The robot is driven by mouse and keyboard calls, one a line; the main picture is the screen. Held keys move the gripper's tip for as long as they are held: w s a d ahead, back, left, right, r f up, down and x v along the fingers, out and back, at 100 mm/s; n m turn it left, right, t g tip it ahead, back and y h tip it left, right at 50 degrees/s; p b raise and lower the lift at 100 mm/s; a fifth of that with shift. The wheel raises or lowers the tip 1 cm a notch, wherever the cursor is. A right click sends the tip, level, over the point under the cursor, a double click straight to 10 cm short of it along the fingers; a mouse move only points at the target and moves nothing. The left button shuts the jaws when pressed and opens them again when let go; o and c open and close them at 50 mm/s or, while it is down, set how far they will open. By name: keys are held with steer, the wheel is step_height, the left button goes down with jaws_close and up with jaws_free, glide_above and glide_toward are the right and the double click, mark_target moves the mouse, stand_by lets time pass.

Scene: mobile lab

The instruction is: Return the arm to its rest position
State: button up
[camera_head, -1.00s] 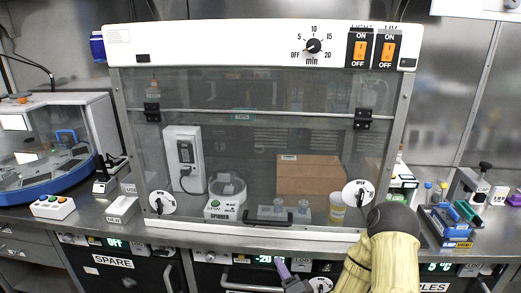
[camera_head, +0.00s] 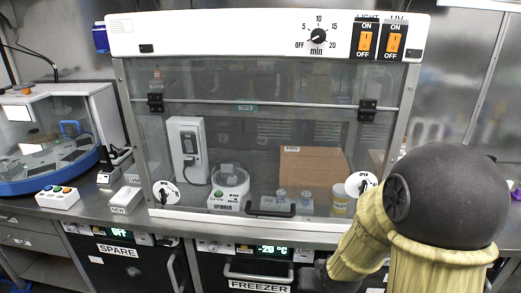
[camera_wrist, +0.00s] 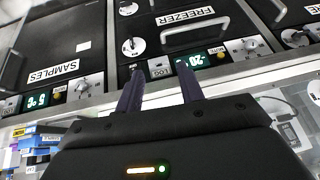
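My arm (camera_head: 400,240), with pale yellow sleeves and a dark rounded joint, fills the lower right of the head view, in front of the bench. It hides the right end of the bench there. In the wrist view my gripper (camera_wrist: 158,70) shows two dark fingers standing apart with nothing between them. It is open and empty, and the freezer front (camera_wrist: 195,35) with its -20 °C display lies beyond the fingertips. The fingers do not show in the head view.
A glass-fronted cabinet (camera_head: 250,80) stands on the bench, with a brown box (camera_head: 312,165) and a spinner (camera_head: 229,186) behind the glass. A blue-based machine (camera_head: 50,140) stands at left. The freezer (camera_head: 255,270) and spare unit (camera_head: 118,265) are below. Blue racks (camera_wrist: 40,140) show at lower left in the wrist view.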

steer(key=s+d+r+g, duration=0.1)
steer(key=s+r+g, duration=0.3)
steer(key=s, duration=0.5)
step_height(320, 180, up, 14)
steer(key=p, duration=1.3)
steer(key=shift+d+r+n+t+h+p, duration=0.15)
steer(key=shift+r+n+t+h+p, duration=0.15)
steer(key=shift+h+p, duration=0.1)
